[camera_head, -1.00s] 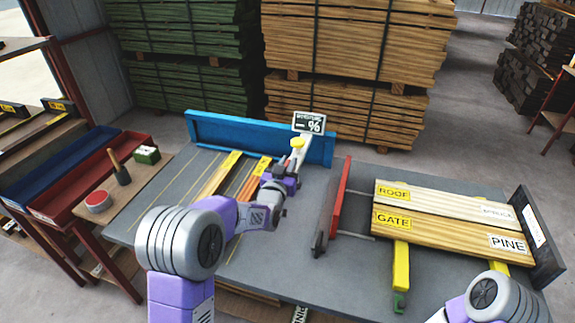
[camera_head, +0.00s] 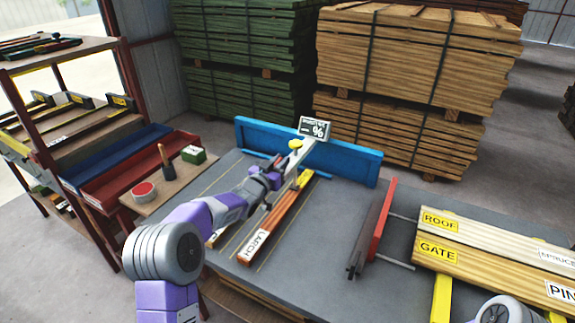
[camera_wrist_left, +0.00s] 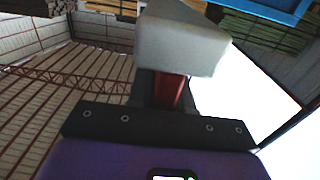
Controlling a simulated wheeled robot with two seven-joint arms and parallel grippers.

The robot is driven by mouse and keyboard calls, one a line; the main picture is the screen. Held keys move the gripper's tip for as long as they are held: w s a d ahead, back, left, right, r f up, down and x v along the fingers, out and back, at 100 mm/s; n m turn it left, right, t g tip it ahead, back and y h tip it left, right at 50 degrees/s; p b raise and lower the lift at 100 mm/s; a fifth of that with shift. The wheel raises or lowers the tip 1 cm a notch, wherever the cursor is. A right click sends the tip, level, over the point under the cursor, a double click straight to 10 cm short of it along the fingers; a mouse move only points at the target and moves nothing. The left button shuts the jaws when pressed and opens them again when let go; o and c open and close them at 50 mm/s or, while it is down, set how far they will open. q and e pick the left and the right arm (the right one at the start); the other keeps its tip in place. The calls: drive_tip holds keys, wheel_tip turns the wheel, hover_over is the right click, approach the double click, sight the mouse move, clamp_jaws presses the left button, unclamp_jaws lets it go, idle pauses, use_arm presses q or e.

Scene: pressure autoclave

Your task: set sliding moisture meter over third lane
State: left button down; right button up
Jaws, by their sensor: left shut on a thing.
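My left gripper (camera_head: 272,172) reaches in from the left and is shut on the meter's pale arm below the knob. The left wrist view shows a pale block (camera_wrist_left: 180,45) close at the gripper. An orange-brown LARCH board (camera_head: 278,218) lies just right of my left gripper; another board (camera_head: 216,236) is mostly hidden under my arm. Thin yellow lane lines mark the table. My right gripper is out of view.
A red upright fence (camera_head: 382,225) stands right of the boards. ROOF and GATE boards (camera_head: 470,250) lie beyond it. On the left are a red tray (camera_head: 130,170), a brush (camera_head: 166,162), a round tin (camera_head: 144,190) and a green box (camera_head: 193,154). Bare table lies between LARCH and fence.

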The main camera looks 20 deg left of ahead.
use_arm(q)
drive_tip(key=c, duration=1.1)
unclamp_jaws()
drive_tip(key=shift+s+a, duration=0.25)
drive_tip(key=shift+s, duration=1)
drive_tip(key=shift+s+a, duration=0.25)
drive_tip(key=shift+s, duration=0.95)
drive_tip(key=shift+s+a, duration=0.25)
drive_tip(key=shift+s, duration=1)
